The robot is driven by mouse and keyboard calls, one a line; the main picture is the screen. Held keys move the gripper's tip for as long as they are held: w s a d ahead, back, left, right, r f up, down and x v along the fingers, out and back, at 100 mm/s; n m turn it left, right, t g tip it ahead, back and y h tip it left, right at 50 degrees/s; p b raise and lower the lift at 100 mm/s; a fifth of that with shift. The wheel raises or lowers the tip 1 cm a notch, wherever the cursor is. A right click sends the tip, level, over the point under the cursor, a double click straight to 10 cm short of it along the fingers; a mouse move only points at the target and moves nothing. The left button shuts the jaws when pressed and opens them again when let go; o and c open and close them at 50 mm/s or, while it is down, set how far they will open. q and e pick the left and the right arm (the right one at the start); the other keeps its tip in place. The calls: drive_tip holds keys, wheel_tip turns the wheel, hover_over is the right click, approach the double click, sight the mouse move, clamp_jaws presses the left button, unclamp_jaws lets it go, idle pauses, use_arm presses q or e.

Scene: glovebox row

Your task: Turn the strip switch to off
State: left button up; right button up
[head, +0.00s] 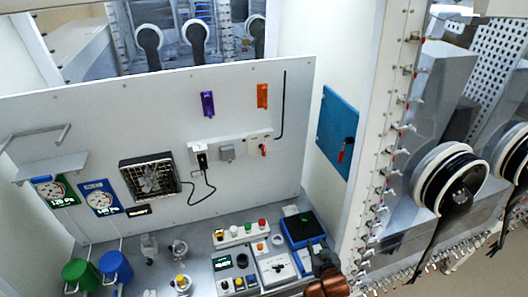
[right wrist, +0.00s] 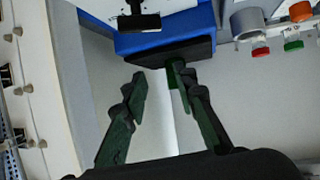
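A white power strip (head: 236,148) is fixed on the pale back panel. A black plug (head: 202,160) with a cable sits at its left end, a grey socket cover in its middle, and a small red switch (head: 263,149) at its right end. The switch's exact setting is too small to tell. My right gripper (head: 324,262) is low at the right of the bench, well below and right of the strip, beside a blue device (head: 304,229). In the right wrist view its fingers (right wrist: 157,80) are apart with nothing between them, near the blue device (right wrist: 165,40). My left gripper is not in view.
A button box (head: 240,232) and control boxes stand on the bench left of the blue device. A fan (head: 150,177) and gauges hang on the panel's left. A blue board (head: 338,132) is on the right wall. Space in front of the strip looks clear.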

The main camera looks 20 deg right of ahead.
drive_tip(key=w+a+r+t, duration=0.1)
drive_tip(key=w+r+t, duration=0.1)
drive_tip(key=w+r, duration=0.4)
drive_tip(key=n+t+y, duration=0.2)
drive_tip(key=t+y, duration=0.1)
drive_tip(key=t, duration=0.6)
approach(264, 150)
drive_tip(key=x, duration=0.3)
drive_tip(key=p+x, duration=0.2)
drive_tip(key=x, duration=0.5)
drive_tip(key=shift+w, duration=0.1)
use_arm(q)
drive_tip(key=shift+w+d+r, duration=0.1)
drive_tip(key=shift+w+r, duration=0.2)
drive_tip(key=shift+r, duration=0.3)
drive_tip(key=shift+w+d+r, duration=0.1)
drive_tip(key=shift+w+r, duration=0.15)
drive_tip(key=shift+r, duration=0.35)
use_arm(e)
drive_tip(key=shift+w, duration=0.35)
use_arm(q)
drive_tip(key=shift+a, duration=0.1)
use_arm(e)
drive_tip(key=shift+c, duration=0.2)
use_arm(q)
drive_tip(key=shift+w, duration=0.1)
use_arm(e)
clamp_jaws()
